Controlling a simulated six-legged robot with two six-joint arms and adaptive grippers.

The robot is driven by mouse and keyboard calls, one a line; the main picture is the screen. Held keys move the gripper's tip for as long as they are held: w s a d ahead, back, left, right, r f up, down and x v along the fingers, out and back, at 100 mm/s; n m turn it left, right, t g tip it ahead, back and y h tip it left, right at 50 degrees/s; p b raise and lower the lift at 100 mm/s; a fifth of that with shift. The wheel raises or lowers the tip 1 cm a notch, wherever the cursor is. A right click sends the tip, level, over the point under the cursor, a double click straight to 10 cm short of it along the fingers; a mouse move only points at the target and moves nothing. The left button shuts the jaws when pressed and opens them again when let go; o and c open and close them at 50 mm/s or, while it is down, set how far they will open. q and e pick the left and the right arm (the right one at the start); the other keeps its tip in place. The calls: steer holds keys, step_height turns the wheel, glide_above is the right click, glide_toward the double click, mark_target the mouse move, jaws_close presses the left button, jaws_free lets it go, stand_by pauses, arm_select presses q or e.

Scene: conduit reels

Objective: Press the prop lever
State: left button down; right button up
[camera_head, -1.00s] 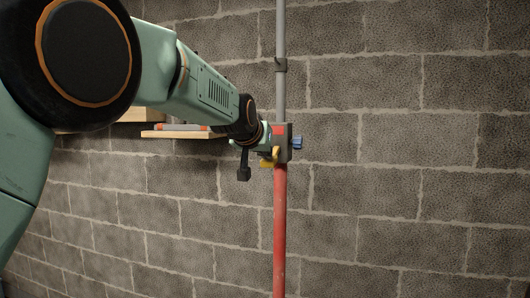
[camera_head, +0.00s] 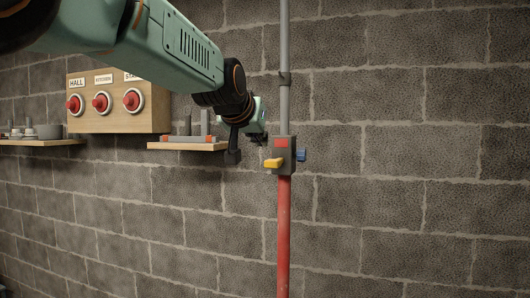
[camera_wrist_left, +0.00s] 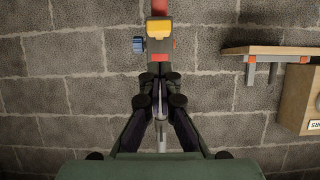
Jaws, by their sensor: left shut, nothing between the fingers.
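The prop is an upright pole on the wall side, with a red lower tube (camera_head: 284,235) and a thinner grey upper tube (camera_head: 284,100). A dark grey box (camera_head: 290,152) joins them, with a red patch on its front and a blue knob (camera_head: 301,155) on its right. The yellow prop lever (camera_head: 273,163) sticks out from the box toward the left. It also shows in the wrist view (camera_wrist_left: 159,27), beyond my fingertips. My left gripper (camera_head: 261,138) is shut and empty, just up and left of the lever and apart from it in the wrist view (camera_wrist_left: 159,82). My right gripper is not in view.
A wooden panel with several red buttons (camera_head: 101,102) hangs at the left. A small shelf (camera_head: 185,146) with grey and orange items lies left of the prop. Another shelf (camera_head: 40,142) is further left. The block wall right of the prop is bare.

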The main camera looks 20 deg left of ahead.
arm_select(q)
steer(key=v, duration=0.3)
steer(key=shift+w, duration=0.3)
steer(key=shift+s, duration=0.25)
steer(key=shift+r, duration=0.15)
